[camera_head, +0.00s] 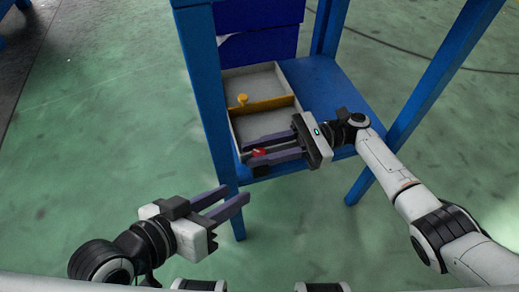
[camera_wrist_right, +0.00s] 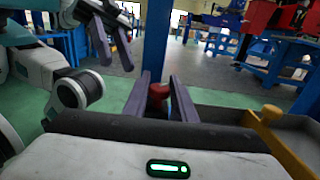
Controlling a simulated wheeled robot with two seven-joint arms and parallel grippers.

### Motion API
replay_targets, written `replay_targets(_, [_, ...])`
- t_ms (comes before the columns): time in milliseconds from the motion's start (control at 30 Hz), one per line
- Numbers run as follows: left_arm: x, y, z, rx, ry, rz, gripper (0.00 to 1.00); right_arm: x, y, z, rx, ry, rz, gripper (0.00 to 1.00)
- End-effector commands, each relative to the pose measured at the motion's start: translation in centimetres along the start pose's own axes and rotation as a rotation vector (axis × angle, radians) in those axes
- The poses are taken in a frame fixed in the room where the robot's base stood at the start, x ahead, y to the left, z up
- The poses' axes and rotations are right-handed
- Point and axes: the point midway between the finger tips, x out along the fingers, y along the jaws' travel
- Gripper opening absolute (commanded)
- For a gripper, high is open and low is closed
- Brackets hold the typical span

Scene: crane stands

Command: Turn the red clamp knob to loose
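The red clamp knob (camera_head: 260,152) is small and sits at the near end of the grey tray (camera_head: 234,124) on the blue stand. My right gripper (camera_head: 246,154) reaches in from the right with its two purple fingers apart, one on each side of the knob. The knob's lower part is hidden. My left gripper (camera_head: 236,195) is open and empty, below and left of the tray, in front of the stand's leg.
A yellow knob (camera_head: 242,99) stands on the yellow divider (camera_head: 262,107) in the tray. Blue stand legs rise at left (camera_head: 205,95) and right (camera_head: 428,85) of the shelf (camera_head: 335,88). Blue bins (camera_head: 258,44) stand behind the tray. Green floor lies open around the stand.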

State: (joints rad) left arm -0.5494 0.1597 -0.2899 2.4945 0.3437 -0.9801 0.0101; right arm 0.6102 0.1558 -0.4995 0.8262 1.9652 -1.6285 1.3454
Motion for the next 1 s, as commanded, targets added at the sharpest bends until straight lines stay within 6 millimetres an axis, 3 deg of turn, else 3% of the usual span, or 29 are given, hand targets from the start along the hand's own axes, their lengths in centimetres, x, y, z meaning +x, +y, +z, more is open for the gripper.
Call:
replay_targets(33, [0.0, 0.0, 0.0, 0.0, 0.0, 0.0, 0.31, 0.0, 0.1, -0.1, 0.0, 0.002, 0.001, 0.33])
replay_targets(100, [0.0, 0.0, 0.0, 0.0, 0.0, -0.001, 0.31, 0.0, 0.1, -0.1, 0.0, 0.001, 0.0, 0.43])
replay_targets(467, [0.0, -0.1, 0.0, 0.001, -0.001, -0.002, 0.31, -0.5, 0.0, 0.0, 0.001, 0.001, -0.001, 0.43])
replay_targets(800, [0.1, -0.2, 0.3, 0.001, -0.009, -0.006, 0.31, -5.9, 0.0, -0.1, 0.001, 0.002, -0.003, 0.43])
replay_targets(1000, [0.1, -0.2, 0.3, 0.0, -0.008, -0.005, 0.31, -7.4, 0.0, -0.1, 0.001, 0.001, -0.001, 0.43])
